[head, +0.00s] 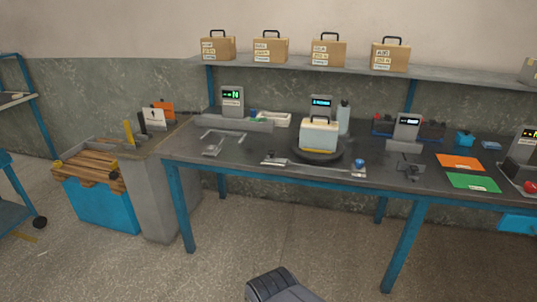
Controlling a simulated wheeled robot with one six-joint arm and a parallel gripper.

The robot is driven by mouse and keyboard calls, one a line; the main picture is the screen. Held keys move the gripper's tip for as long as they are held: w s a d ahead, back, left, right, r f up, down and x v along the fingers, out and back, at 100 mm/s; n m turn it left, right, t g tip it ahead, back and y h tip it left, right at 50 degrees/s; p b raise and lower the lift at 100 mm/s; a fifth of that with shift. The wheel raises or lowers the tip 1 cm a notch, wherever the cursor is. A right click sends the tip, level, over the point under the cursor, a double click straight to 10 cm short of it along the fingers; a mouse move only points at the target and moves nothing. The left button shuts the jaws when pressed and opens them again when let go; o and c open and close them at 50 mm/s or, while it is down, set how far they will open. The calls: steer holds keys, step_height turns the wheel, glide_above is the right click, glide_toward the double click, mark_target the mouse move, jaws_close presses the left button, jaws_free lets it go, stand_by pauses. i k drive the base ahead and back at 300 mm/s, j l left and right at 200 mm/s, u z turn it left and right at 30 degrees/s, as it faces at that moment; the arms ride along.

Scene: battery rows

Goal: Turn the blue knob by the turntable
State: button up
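The blue knob (359,162) sits on a small mount near the front edge of the dark bench top, just right of the turntable. The turntable (333,156) is a dark round disc on the bench. A pale battery case (319,136) with a handle and a yellow lower band stands upright on it. The knob is unobstructed, but too small to read its turned angle. My gripper is not in view. A dark grey ribbed part shows at the bottom edge, apart from the bench; I cannot tell what it is.
The bench (230,158) has blue legs. Display units (232,101), an orange mat (460,161) and a green mat (473,182) lie along it. Several boxes stand on the shelf (350,67) above. A blue crate (103,204) stands left. The floor before the bench is clear.

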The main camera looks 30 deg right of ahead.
mark_target(359, 163)
steer(key=z, duration=1.5)
